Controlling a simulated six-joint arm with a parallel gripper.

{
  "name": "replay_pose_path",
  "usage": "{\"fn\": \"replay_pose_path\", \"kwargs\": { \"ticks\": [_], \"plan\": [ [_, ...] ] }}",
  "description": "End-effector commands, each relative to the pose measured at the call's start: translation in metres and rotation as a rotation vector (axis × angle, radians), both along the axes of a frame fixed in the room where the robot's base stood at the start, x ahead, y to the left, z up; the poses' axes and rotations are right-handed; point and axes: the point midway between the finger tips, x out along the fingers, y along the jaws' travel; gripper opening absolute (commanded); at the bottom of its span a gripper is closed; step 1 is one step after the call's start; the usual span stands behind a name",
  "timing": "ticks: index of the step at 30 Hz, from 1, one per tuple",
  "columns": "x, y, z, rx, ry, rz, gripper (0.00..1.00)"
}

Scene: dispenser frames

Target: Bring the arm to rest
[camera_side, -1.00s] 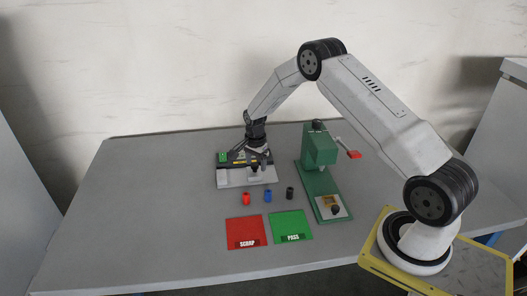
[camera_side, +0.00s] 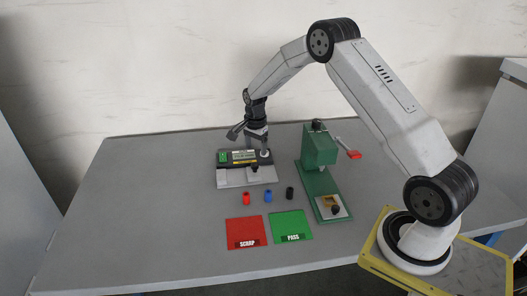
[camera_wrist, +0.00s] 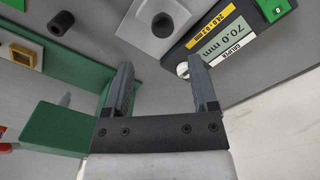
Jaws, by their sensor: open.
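My gripper (camera_side: 257,142) hangs from my raised, bent arm, just above the back of the measuring gauge (camera_side: 246,181) in the side view. In the wrist view the two fingers of my gripper (camera_wrist: 160,72) stand wide apart with nothing held between them. The gauge (camera_wrist: 222,36) shows there with a display reading 70.0 mm and a yellow label. A small white round part (camera_wrist: 183,69) of it appears beside the right fingertip. Whether the fingertips touch the gauge is hard to tell, but they look clear of it.
A green press (camera_side: 321,152) with a red-tipped lever (camera_side: 354,155) stands between the gauge and my base. Red (camera_side: 246,197), blue (camera_side: 268,196) and black (camera_side: 290,193) cylinders stand before the gauge. Red SCRAP (camera_side: 245,226) and green PASS (camera_side: 291,222) mats lie in front. The table's left is clear.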

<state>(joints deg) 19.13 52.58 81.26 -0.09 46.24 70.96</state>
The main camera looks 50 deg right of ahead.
Motion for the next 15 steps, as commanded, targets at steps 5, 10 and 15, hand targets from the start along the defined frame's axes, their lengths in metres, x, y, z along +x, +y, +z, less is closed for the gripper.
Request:
{"fn": "replay_pose_path", "kwargs": {
  "ticks": [5, 10, 15],
  "plan": [
    [-0.002, 0.006, 0.005, -0.002, -0.005, 0.037, 0.75],
    [-0.011, 0.023, 0.02, -0.009, -0.023, 0.155, 0.75],
    [-0.03, 0.051, 0.041, -0.022, -0.05, 0.355, 0.75]
  ]
}}
